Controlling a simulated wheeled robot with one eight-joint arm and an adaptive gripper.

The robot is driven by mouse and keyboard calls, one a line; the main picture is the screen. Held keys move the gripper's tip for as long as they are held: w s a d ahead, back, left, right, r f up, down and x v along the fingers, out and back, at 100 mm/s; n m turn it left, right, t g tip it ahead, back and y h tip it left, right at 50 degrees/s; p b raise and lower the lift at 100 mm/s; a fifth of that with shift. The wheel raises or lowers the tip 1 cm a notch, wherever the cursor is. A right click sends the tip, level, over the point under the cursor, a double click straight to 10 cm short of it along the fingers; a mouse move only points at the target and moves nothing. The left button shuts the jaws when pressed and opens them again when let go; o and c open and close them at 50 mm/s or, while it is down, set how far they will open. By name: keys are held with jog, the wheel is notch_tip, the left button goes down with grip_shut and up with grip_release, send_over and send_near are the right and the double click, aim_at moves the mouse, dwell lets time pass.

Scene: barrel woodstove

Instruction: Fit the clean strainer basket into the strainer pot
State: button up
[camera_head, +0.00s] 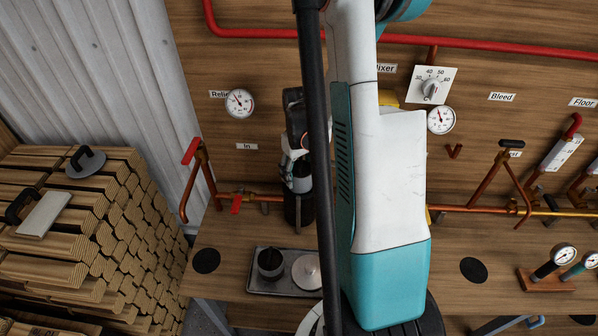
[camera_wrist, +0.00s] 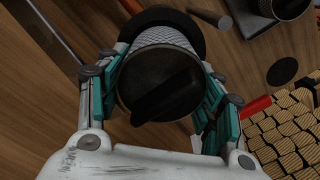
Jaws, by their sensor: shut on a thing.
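In the wrist view, my gripper (camera_wrist: 162,82) is shut on the strainer basket (camera_wrist: 165,40), a round body with pale mesh sides and a dark bar handle across its near end. The basket's far end lines up with a black round rim, which looks like the strainer pot (camera_wrist: 192,18). The basket hides most of this rim, so I cannot tell how far in it is. In the head view, the dark upright strainer pot (camera_head: 298,211) stands at the back wall, with my gripper (camera_head: 296,165) just above it. My arm hides much around it.
A metal tray (camera_head: 262,289) on the bench holds a dark cup (camera_head: 270,262) and a pale round lid (camera_head: 307,272). A copper pipe (camera_head: 260,197) with red-handled valves runs along the wall near the pot. Stacked wood (camera_head: 120,230) stands left.

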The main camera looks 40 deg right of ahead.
jog(key=shift+f+b, duration=1.35)
jog(key=shift+f, duration=0.2)
jog(key=o, duration=1.4)
jog(key=shift+r, duration=0.1)
jog(key=shift+r, duration=0.1)
jog(key=shift+r+p, duration=1.85)
jog(key=shift+r, duration=1.05)
jog(key=shift+r, duration=0.1)
notch_tip(320, 180, up, 12)
jog(key=shift+f, duration=0.1)
